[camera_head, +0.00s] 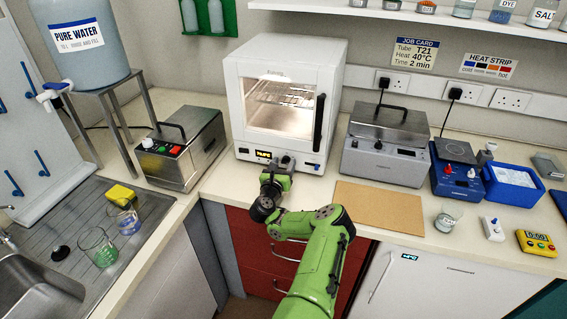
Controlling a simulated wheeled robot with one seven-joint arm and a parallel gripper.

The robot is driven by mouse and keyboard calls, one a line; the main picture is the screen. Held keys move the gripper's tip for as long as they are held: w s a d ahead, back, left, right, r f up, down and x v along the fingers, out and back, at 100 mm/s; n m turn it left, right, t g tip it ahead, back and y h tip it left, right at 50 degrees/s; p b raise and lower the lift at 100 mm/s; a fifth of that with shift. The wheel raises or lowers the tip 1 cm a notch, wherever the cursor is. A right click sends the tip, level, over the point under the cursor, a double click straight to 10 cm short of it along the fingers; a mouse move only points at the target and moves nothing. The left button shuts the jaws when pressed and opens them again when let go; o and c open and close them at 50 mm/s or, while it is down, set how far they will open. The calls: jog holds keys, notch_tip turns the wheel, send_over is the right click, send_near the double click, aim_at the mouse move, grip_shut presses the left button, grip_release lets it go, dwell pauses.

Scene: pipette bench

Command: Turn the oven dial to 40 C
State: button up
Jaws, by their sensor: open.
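The oven (293,97) is a white box with a lit window, standing at the back middle of the bench with its door shut. A small display (264,154) glows on its lower front panel, but its text is too small to read surely. The dial (287,160) is on that panel, right of the display, and is mostly hidden by my gripper. My gripper (284,168) is at the dial, in front of the panel. Its fingers are open but hard to make out, and I cannot tell whether they touch the dial. The dial's setting is not visible.
A metal bath (183,146) with a lid stands left of the oven, and another lidded metal unit (386,150) stands close on the right. A brown board (379,206) lies at the right front.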

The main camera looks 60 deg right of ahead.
jog(key=shift+d, duration=0.1)
grip_shut()
dwell(0.3)
jog(key=shift+n, duration=0.4)
jog(key=n+p, duration=0.2)
jog(key=shift+w+r+n, duration=0.1)
jog(key=shift+n, duration=0.3)
jog(key=n+p, duration=0.2)
jog(key=n, duration=0.2)
jog(key=shift+n, duration=0.3)
jog(key=n+p, duration=0.2)
jog(key=n, duration=0.2)
jog(key=shift+w, duration=0.1)
jog(key=shift+f+n+p, duration=0.15)
jog(key=shift+n+p, duration=0.25)
jog(key=shift+n, duration=0.6)
jog(key=shift+f+n+p, duration=0.15)
jog(key=shift+n+p, duration=0.2)
jog(key=shift+n, duration=0.65)
